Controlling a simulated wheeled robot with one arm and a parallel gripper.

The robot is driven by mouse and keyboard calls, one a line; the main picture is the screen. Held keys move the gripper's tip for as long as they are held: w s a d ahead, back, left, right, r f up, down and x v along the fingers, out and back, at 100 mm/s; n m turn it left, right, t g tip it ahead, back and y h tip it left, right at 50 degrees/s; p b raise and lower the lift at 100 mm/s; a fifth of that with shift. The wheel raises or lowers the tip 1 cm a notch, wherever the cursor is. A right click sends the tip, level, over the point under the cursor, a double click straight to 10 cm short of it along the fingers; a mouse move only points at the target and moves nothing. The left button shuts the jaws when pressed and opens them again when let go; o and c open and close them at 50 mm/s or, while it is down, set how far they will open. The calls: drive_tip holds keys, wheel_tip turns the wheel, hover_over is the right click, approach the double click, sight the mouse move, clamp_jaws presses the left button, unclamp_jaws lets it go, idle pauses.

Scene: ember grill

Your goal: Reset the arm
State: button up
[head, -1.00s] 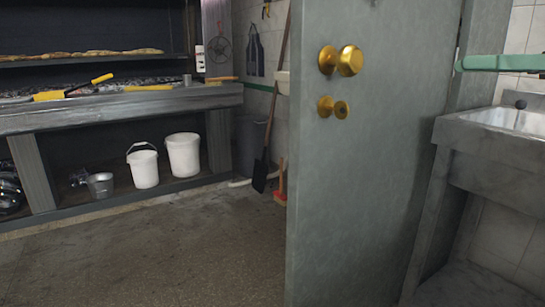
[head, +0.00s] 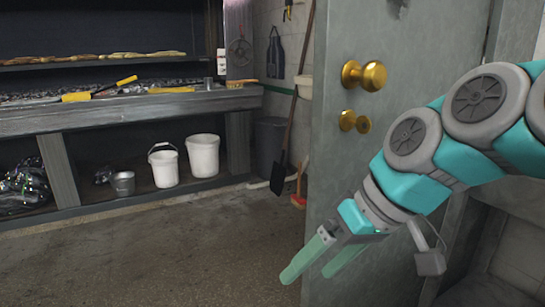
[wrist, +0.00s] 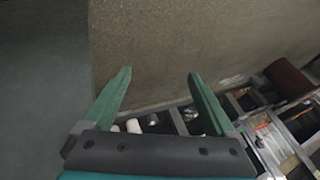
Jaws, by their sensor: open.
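My gripper (head: 318,268) hangs low in front of the grey door, its two green fingers apart and pointing down and to the left. My teal and grey arm reaches in from the right edge of the head view. In the wrist view, my gripper (wrist: 157,80) is open with nothing between its fingers. The floor and the grill's lower shelf show beyond them.
The grey door (head: 350,200) with brass knob (head: 364,75) stands open close to my arm. At left is the grill counter (head: 130,110) with white buckets (head: 203,155) below. A shovel (head: 279,175) leans at the back. The floor (head: 180,250) at front left is clear.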

drive_tip(key=s+d+f+m+g+h, duration=0.2)
drive_tip(key=s+d+f+h, duration=0.1)
drive_tip(key=s+f, duration=0.4)
drive_tip(key=s+d+f+m+g+h+p, duration=0.1)
drive_tip(key=s+d+f+m+h, duration=0.2)
drive_tip(key=f, duration=1)
drive_tip(key=s+d, duration=0.2)
drive_tip(key=s, duration=0.2)
drive_tip(key=shift+d+f+g, duration=0.3)
drive_tip(key=shift+d+g, duration=0.1)
